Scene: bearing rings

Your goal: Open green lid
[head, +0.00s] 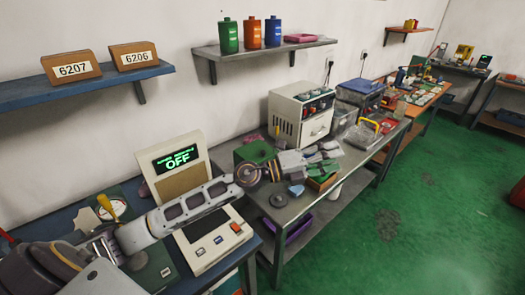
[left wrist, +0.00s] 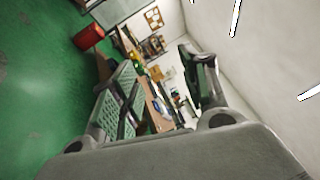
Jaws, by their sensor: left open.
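A dark green box-like thing (head: 254,151), whose top may be the green lid, stands on the grey bench, partly hidden behind my left wrist. A second, smaller green-topped orange box (head: 322,183) is just below my left gripper (head: 328,160), partly covered by it. I cannot tell which one bears the green lid, or whether it is closed. My left gripper is open over the bench, its fingers spread apart; I see nothing between them. In the left wrist view the open fingers (left wrist: 162,88) frame a distant bench. My right gripper is not in view.
A white machine (head: 301,116) stands behind the gripper on the grey bench (head: 352,157). A display reading OFF (head: 178,157) stands left. The green floor (head: 430,220) is open.

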